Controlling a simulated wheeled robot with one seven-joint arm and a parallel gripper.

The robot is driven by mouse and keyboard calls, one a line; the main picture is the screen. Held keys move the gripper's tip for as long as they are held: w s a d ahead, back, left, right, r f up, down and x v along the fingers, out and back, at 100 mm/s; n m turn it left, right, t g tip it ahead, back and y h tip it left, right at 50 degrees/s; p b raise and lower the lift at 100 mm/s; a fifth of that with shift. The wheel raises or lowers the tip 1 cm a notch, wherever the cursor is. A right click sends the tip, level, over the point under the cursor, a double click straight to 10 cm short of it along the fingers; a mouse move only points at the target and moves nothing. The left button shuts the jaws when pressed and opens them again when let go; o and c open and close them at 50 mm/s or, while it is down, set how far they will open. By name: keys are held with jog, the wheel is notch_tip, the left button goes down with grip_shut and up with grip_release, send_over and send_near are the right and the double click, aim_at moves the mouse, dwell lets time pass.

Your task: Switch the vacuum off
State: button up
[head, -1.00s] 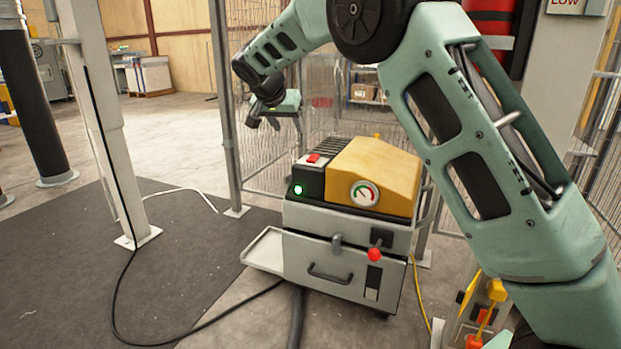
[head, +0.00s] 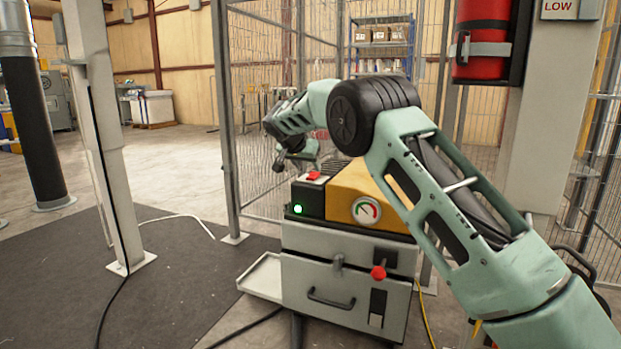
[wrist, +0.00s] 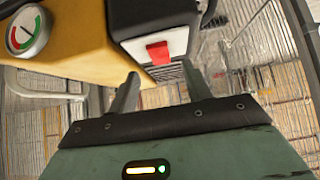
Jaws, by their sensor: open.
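The vacuum (head: 345,270) is a grey cabinet with a yellow and black top. Its red switch (head: 313,176) sits on a light plate on top of the black part, above a lit green lamp (head: 297,209). My gripper (head: 279,163) is just left of and a little above the switch in the head view. In the wrist view the open, empty fingers of my gripper (wrist: 161,84) point toward the red switch (wrist: 158,53), which shows just beyond and between their tips. I see no contact with it. The switch's rocker position is hard to tell.
A round gauge (head: 366,210) is on the yellow housing, and a red knob (head: 378,272) is on the cabinet front. A tray (head: 262,277) juts out at left. A wire mesh fence (head: 262,190) stands behind. A white post (head: 105,140) is at left.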

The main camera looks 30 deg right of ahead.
aim_at(313, 175)
jog(key=shift+b+x, duration=0.45)
jog(key=shift+x, duration=1.7)
jog(key=shift+c, duration=0.3)
jog(key=c, duration=0.9)
jog(key=r+p, duration=0.1)
jog(key=p, duration=0.3)
jog(key=shift+d, duration=0.1)
jog(key=shift+c, duration=0.2)
jog(key=p, duration=0.2)
jog(key=shift+w+g+y+p, duration=0.1)
jog(key=shift+g+y+p, duration=0.2)
jog(key=shift+g+y, duration=0.1)
jog(key=g+y+p, duration=0.1)
jog(key=p, duration=0.7)
jog(key=shift+w+d+p, duration=0.15)
jog(key=shift+d+p, duration=0.05)
jog(key=shift+p, duration=0.2)
jog(key=shift+y+p, duration=0.3)
jog(key=shift+p, duration=0.5)
jog(key=shift+f, duration=0.25)
